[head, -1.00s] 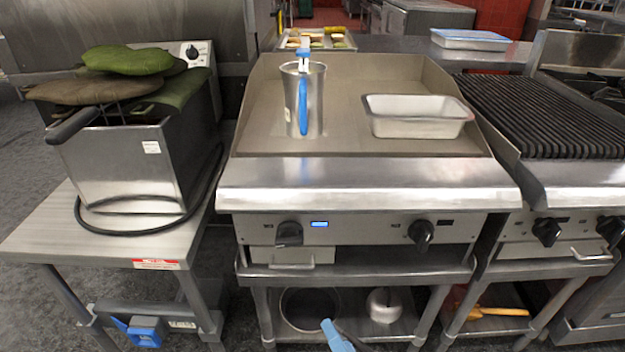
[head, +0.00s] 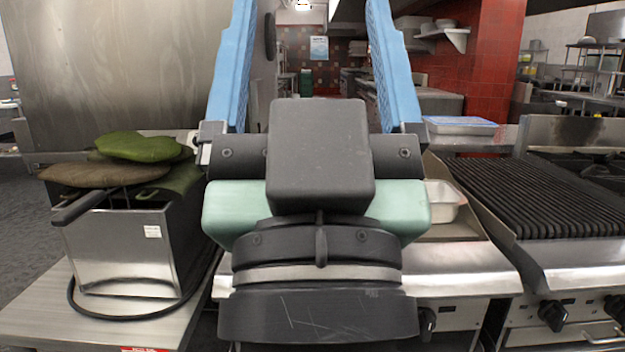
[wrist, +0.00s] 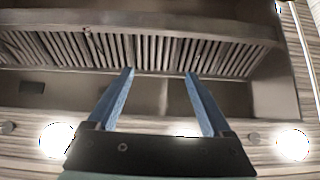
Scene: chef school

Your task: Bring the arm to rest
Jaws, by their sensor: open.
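My gripper (head: 308,60) is raised in front of the head camera, its two blue fingers pointing up and spread wide apart. Nothing is between them. In the wrist view my gripper (wrist: 157,85) is also open and empty, facing an overhead hood with slatted filters (wrist: 150,52). My arm's end hides most of the griddle (head: 460,257) in the head view. The metal pan (head: 443,203) on the griddle shows only in part, at the right of my gripper. The metal pitcher seen earlier on the griddle is hidden now.
A fryer (head: 125,250) with green and brown mitts (head: 135,148) on top stands on a side table (head: 40,310) at the left. A charcoal grill (head: 550,195) is at the right. A blue-lidded tray (head: 460,125) sits behind. Bright lamps (wrist: 57,140) flank the hood.

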